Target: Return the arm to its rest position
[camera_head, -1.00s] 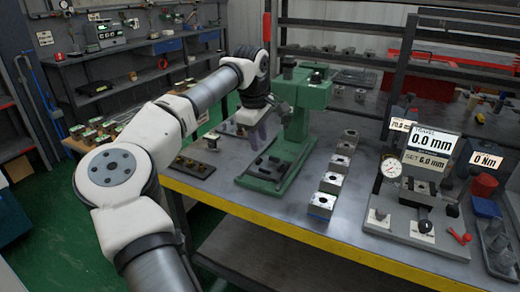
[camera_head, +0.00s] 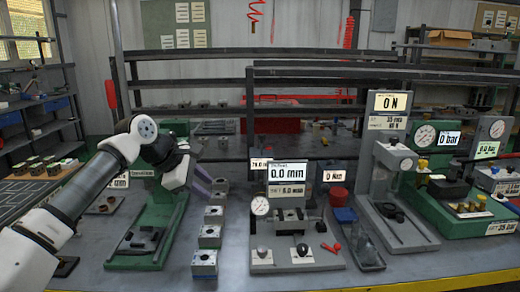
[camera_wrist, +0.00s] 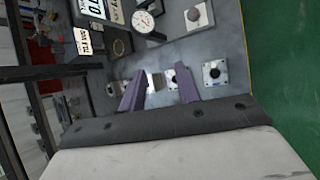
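My gripper (camera_head: 200,185) is at the left of the head view, raised above the bench beside the green press (camera_head: 160,222), which my arm partly covers. In the wrist view its two purple fingers (camera_wrist: 158,92) stand apart with nothing held between them. Several metal valve blocks (camera_head: 209,236) stand in a row on the bench just right of the green press. Some of these blocks also show beyond the fingers in the wrist view (camera_wrist: 215,72). The gripper appears clear of them.
A grey gauge fixture (camera_head: 290,258) with a 0.0 mm display (camera_head: 287,172) stands right of the blocks. Farther right are a 0 N press (camera_head: 388,180) and a green pressure station (camera_head: 465,215). Dark shelf rails cross behind.

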